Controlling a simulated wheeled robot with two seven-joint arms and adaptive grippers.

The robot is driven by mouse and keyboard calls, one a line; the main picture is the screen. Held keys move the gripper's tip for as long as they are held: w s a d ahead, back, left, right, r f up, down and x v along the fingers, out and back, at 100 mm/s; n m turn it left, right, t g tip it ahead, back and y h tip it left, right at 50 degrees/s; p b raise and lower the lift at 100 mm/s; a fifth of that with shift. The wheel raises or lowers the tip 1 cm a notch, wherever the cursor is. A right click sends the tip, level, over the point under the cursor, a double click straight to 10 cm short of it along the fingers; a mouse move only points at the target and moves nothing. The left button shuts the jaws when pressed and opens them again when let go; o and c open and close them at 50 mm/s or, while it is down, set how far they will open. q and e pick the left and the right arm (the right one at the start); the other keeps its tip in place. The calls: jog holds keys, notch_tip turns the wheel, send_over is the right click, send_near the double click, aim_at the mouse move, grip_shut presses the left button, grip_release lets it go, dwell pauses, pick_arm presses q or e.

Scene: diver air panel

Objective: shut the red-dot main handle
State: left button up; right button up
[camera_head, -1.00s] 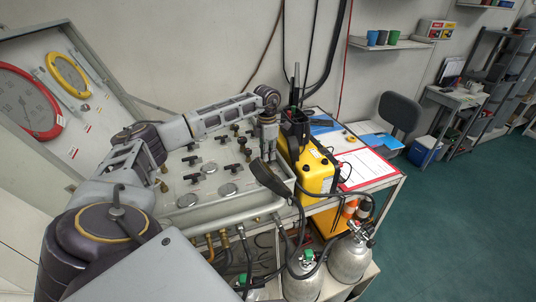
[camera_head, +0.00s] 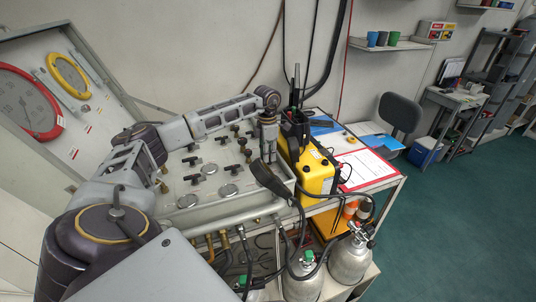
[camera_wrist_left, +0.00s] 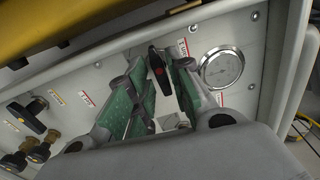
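The red-dot main handle (camera_wrist_left: 157,60) is a black lever with a red dot, seen in the left wrist view on the grey panel (camera_wrist_left: 95,77). It lies between the green-padded fingers of my left gripper (camera_wrist_left: 162,66), which are apart on either side of it. I cannot tell whether either finger touches it. In the head view my left gripper (camera_head: 268,143) points down at the right end of the panel (camera_head: 208,212), and the handle is hidden there. My right gripper is not in view.
A round gauge (camera_wrist_left: 221,67) sits right of the handle. Another black handle (camera_wrist_left: 27,119) and brass knobs are at the left. In the head view, a black handset (camera_head: 268,180) and a yellow case (camera_head: 316,176) stand close to my left gripper.

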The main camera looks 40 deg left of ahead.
pick_arm(q)
notch_tip(320, 180, up, 12)
jog(key=shift+a, duration=0.3)
dwell(0.4)
